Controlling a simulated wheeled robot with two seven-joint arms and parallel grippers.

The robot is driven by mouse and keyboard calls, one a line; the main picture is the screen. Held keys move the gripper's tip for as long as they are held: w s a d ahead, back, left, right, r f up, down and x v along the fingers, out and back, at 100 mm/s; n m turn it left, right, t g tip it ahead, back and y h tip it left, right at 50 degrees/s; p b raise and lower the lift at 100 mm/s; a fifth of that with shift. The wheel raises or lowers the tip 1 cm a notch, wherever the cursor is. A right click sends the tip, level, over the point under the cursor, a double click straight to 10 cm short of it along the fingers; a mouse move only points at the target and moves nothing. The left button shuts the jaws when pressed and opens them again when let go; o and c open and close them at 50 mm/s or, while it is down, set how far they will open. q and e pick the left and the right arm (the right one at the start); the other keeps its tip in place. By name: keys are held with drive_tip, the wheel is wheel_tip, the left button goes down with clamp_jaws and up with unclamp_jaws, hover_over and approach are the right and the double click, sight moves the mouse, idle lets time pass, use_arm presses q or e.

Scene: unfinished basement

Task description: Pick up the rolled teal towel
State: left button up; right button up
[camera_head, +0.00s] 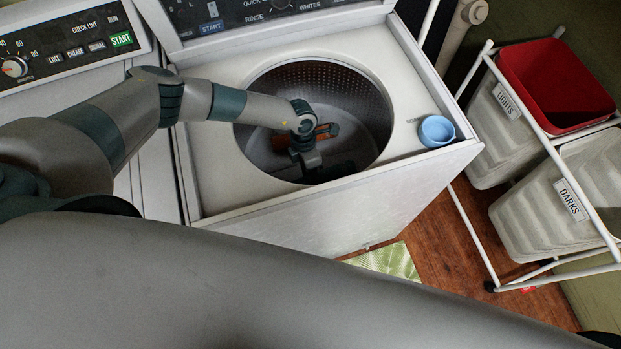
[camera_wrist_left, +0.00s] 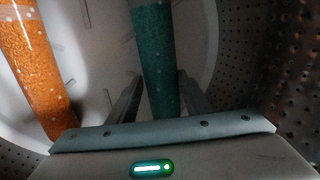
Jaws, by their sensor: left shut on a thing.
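The rolled teal towel (camera_wrist_left: 154,45) shows in the left wrist view, upright in the picture, its lower end between the two fingers of my left gripper (camera_wrist_left: 159,88). The gripper is shut on it. In the head view my left arm reaches down into the open washer drum (camera_head: 355,85), with the left gripper (camera_head: 316,172) low inside it. The teal towel cannot be made out in the head view. My right gripper is not in view.
A rolled orange towel (camera_wrist_left: 36,65) lies left of the teal one inside the drum; it also shows in the head view (camera_head: 327,131). The perforated drum wall surrounds the gripper. A blue cup (camera_head: 437,131) sits on the washer's right corner. Laundry bins (camera_head: 585,185) stand right.

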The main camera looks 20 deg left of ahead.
use_arm(q)
wheel_tip(320, 180, up, 7)
drive_tip(key=shift+b, duration=0.8)
drive_tip(key=shift+r, duration=0.55)
